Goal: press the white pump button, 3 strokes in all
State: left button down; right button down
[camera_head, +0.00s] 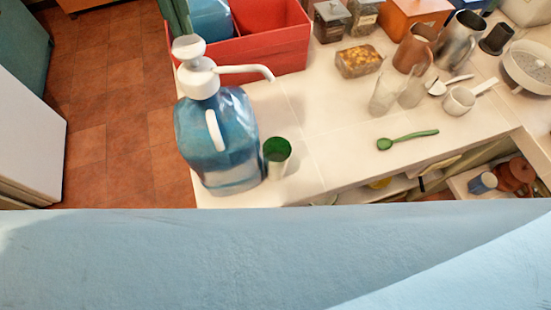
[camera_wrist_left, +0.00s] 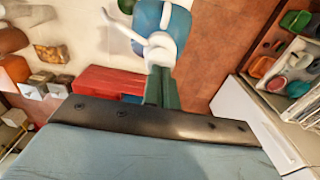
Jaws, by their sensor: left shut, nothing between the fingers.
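The pump bottle (camera_head: 218,140) is blue, with a white handle on its side, and stands upright near the counter's left edge. Its white pump button (camera_head: 188,47) sits on top, above a white collar with a long spout pointing right. In the left wrist view the white pump head (camera_wrist_left: 160,45) is seen from above, with the blue bottle behind it. My right gripper is not in view.
A green-topped cup (camera_head: 277,158) stands close right of the bottle. A red box (camera_head: 270,45) is behind it. A green spoon (camera_head: 408,140), glasses, mugs and jars lie farther right. A light blue surface (camera_head: 250,260) fills the bottom of the head view.

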aim_at(187, 42)
pick_arm(q)
jog(key=shift+f+b, duration=1.5)
jog(key=shift+f, duration=0.2)
jog(key=shift+r, duration=0.1)
jog(key=shift+r+p, duration=1.05)
jog(key=shift+r, duration=0.75)
jog(key=shift+r, duration=0.1)
notch_tip(187, 42, up, 6)
jog(key=p, duration=0.3)
